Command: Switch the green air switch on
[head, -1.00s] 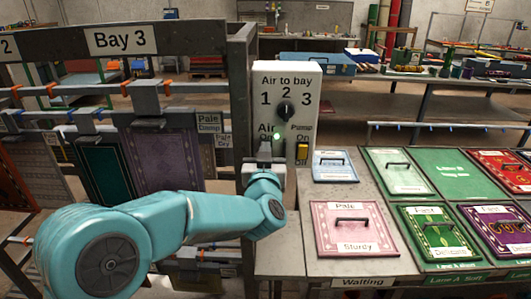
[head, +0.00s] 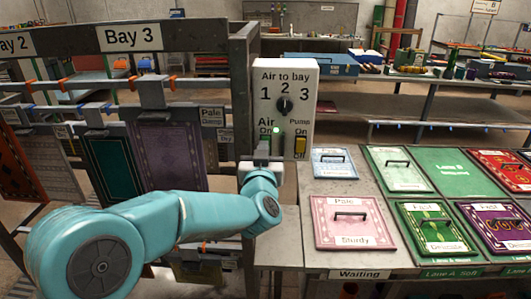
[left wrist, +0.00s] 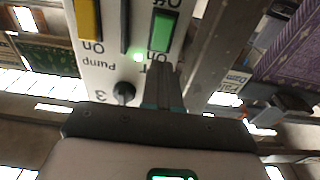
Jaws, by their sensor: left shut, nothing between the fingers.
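The green air switch (left wrist: 160,32) shows in the left wrist view, upside down, on the white control panel (left wrist: 105,65). In the head view my left gripper largely hides it. A small green light (head: 276,130) glows beside the Air label; it is also lit in the left wrist view (left wrist: 138,57). My left gripper (head: 262,153) is at the lower left of the panel (head: 268,93), below the Air label. Its fingers (left wrist: 163,82) are shut and empty, with the tips just beside the switch's On end; contact cannot be told. My right gripper is out of view.
The panel also has a black selector knob (head: 285,105) and a yellow pump switch (head: 300,146). A grey post (head: 242,90) stands close left of it, with hanging rugs (head: 168,160) beyond. A table with labelled rug panels (head: 352,222) lies to the right.

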